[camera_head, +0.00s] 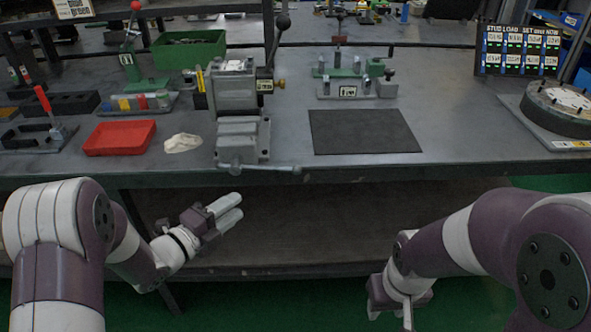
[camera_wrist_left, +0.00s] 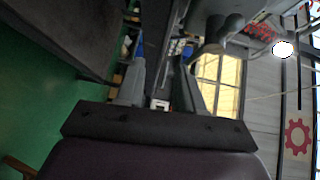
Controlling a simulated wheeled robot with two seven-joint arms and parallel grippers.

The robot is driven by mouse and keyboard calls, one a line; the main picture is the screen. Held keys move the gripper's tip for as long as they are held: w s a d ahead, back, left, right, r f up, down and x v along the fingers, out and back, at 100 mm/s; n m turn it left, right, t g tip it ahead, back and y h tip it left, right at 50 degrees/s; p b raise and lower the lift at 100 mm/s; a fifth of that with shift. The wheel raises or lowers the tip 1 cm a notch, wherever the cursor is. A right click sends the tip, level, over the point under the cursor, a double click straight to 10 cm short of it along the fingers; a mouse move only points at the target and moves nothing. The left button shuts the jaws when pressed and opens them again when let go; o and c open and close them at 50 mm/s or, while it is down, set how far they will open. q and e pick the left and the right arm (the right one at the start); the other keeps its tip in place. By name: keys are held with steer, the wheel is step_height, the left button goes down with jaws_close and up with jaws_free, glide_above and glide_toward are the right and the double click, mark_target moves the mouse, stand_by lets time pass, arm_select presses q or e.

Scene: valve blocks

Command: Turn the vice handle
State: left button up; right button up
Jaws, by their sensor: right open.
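The grey vice (camera_head: 242,138) stands at the front edge of the bench, left of centre. Its handle (camera_head: 262,168) is a thin, roughly level bar across the vice's front, just past the bench edge. My left gripper (camera_head: 239,206) is below and in front of the handle, apart from it, with two pale fingers pointing right and slightly up. In the left wrist view its fingers (camera_wrist_left: 162,85) are parted with nothing held between them. My right gripper (camera_head: 392,312) hangs low at the bottom, right of centre, open; its fingertips are partly cut off by the frame.
A red tray (camera_head: 119,138) and pale cloth (camera_head: 183,143) lie left of the vice. A dark mat (camera_head: 364,131) lies right of it. A black-knobbed lever (camera_head: 282,22) rises behind it. The bench's front edge (camera_head: 400,165) overhangs a lower shelf (camera_head: 310,220). A round fixture (camera_head: 560,108) stands far right.

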mark_target(275, 169)
arm_select(q)
step_height(275, 169, up, 4)
steer(key=s+d+m+h, duration=0.1)
steer(key=m+h, duration=0.1)
steer(key=m, duration=0.2)
steer(key=x, duration=1.2)
steer(key=shift+d+r+b, duration=0.15)
steer(key=shift+r+b, duration=0.05)
steer(key=shift+b, duration=0.15)
steer(key=shift+c, duration=0.3)
jaws_close()
